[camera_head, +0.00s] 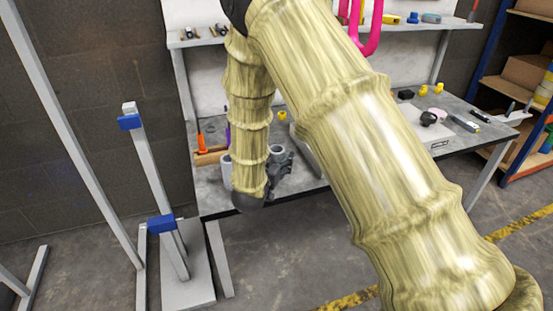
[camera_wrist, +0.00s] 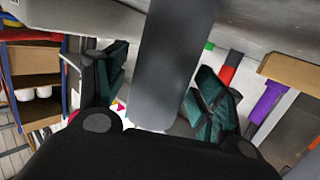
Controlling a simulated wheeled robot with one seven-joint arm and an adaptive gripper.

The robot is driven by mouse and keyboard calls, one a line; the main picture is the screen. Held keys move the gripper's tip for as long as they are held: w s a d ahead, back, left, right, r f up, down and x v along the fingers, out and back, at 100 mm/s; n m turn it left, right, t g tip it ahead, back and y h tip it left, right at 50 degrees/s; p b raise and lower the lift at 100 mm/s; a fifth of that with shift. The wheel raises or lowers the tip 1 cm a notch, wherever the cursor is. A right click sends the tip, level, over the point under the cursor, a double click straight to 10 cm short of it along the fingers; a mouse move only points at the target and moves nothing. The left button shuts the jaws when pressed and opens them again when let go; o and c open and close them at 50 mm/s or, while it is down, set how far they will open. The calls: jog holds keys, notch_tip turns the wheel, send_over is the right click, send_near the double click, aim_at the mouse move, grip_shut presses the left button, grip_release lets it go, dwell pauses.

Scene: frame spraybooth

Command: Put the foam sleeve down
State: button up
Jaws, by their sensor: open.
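The foam sleeve, which I take to be the plain grey tube (camera_wrist: 176,62), stands between the two dark green fingers of my gripper (camera_wrist: 160,95) in the wrist view. Its top-of-picture end meets a pale surface, and a narrow gap shows on the left. Contact on the right cannot be told. My gripper is open around the tube. In the head view my gripper (camera_head: 278,170) is low over the bench's front part, mostly hidden by my arm. A grey piece (camera_head: 225,172) shows just left of it; I cannot tell if it is the sleeve.
The workbench (camera_head: 212,202) holds an orange-handled tool (camera_head: 201,142) at left and black and yellow items at right. A slanted grey panel (camera_head: 307,152) is close right of my gripper. A post with blue clamps (camera_head: 161,224) stands left. Shelving (camera_head: 515,110) stands right.

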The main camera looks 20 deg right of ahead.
jog(key=shift+r, duration=0.1)
jog(key=shift+s+a+r, duration=0.1)
jog(key=shift+s, duration=0.05)
jog(key=p+v, duration=0.2)
jog(key=v, duration=0.9)
jog(key=shift+s+a, duration=0.2)
jog(key=shift+s, duration=0.1)
